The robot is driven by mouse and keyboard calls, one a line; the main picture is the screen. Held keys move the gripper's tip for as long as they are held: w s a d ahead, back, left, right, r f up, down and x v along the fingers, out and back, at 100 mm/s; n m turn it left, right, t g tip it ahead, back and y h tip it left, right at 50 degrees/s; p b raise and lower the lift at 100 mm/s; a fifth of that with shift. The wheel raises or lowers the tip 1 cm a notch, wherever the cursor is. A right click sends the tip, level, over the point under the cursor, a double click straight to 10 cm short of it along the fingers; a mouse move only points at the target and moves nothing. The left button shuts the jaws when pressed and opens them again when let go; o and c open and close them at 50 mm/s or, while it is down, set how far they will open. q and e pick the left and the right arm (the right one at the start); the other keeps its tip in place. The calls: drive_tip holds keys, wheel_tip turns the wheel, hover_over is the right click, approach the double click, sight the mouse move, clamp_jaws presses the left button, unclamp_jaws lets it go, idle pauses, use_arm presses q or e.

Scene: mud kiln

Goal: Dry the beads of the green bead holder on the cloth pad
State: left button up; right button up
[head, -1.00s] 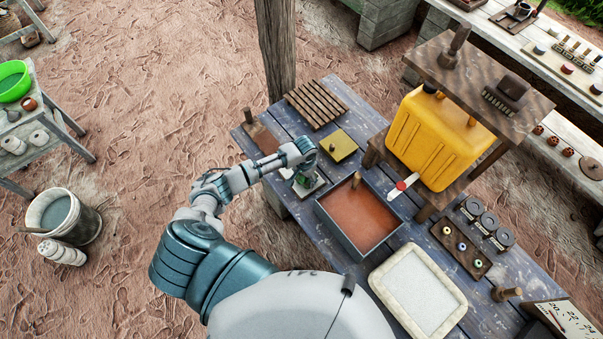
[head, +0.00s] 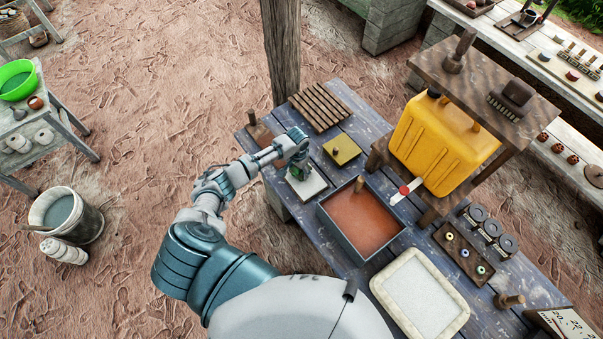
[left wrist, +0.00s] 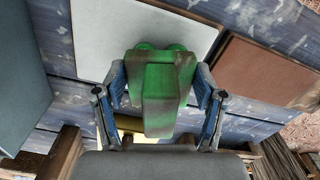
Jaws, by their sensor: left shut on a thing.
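My left gripper (head: 298,166) is shut on the green bead holder (left wrist: 160,90), whose block sits between the two fingers in the left wrist view. Rounded green ends show at the holder's far side, over the edge of a pale pad (left wrist: 140,32). This pale pad, which looks like the cloth pad, lies under the gripper in the head view (head: 311,187). I cannot tell whether the beads touch it. The holder shows only as a small green patch between the fingers in the head view. My right gripper is not in view.
A tray of reddish-brown material (head: 361,222) stands right of the pale pad. A yellow square with a peg (head: 342,149), a slatted rack (head: 321,106) and a brown board (head: 262,137) lie behind. A yellow jerrycan (head: 436,140) stands under a wooden shelf; a pale tray (head: 460,300) is in front.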

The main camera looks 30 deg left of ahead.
use_arm(q)
drive_tip(key=shift+s+d+f, duration=0.1)
drive_tip(key=shift+s+d, duration=0.25)
drive_tip(key=shift+d, duration=0.3)
drive_tip(key=shift+s+d+f, duration=0.1)
drive_tip(key=shift+s+d, duration=0.25)
drive_tip(key=shift+d, duration=0.25)
drive_tip(key=shift+s+d+r, duration=0.1)
drive_tip(key=shift+s+d, duration=0.15)
drive_tip(key=shift+d, duration=0.45)
drive_tip(key=shift+s+d+r, duration=0.1)
drive_tip(key=shift+s+d, duration=0.15)
drive_tip(key=shift+d, duration=0.4)
drive_tip(key=shift+w+a, duration=0.35)
drive_tip(key=shift+a, duration=0.45)
drive_tip(key=shift+w+a, duration=0.35)
drive_tip(key=shift+a, duration=0.4)
drive_tip(key=shift+w+a+b, duration=0.25)
drive_tip(key=shift+w+a, duration=0.05)
drive_tip(key=shift+a, duration=0.35)
drive_tip(key=shift+w+a+b, duration=0.25)
drive_tip(key=shift+w+a, duration=0.05)
drive_tip(key=shift+a, duration=0.3)
drive_tip(key=shift+r+p, duration=0.8)
drive_tip(key=shift+r, duration=0.7)
